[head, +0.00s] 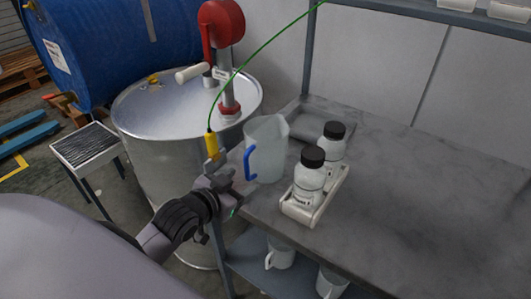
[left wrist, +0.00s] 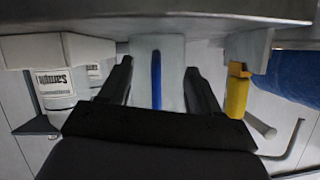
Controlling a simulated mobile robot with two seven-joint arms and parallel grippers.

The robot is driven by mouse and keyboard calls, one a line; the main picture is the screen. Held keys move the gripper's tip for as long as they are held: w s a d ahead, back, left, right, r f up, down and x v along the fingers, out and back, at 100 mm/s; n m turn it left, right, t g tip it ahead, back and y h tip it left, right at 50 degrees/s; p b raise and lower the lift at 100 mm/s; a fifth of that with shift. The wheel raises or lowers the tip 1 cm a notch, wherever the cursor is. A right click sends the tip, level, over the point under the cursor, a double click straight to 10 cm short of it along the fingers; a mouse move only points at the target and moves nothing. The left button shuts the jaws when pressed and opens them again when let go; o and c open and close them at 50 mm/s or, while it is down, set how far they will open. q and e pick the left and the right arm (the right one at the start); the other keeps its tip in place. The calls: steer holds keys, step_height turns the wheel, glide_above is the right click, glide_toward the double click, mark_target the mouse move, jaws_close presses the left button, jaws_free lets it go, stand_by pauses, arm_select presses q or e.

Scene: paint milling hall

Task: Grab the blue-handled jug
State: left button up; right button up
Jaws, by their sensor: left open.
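The translucent jug (head: 270,150) stands upright near the left edge of the grey bench, its blue handle (head: 249,163) facing my left gripper (head: 228,182). The left gripper is at the bench edge, just left of the handle. In the left wrist view, the open fingers of the left gripper (left wrist: 158,68) point at the jug (left wrist: 173,58), and the blue handle (left wrist: 156,80) shows in the gap between them. I cannot tell how deep the handle lies between the fingers. My right gripper is not in view.
A white carrier (head: 299,213) with two black-capped bottles (head: 310,168) stands right of the jug. A yellow clamp (head: 211,145) on a green cable sits at the bench edge near the gripper. A steel drum (head: 155,130) stands left. The bench's right side (head: 430,200) is clear.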

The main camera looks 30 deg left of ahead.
mark_target(254, 173)
arm_select(q)
steer(key=shift+x, duration=2.15)
steer(key=shift+a+r, duration=0.1)
jaws_close()
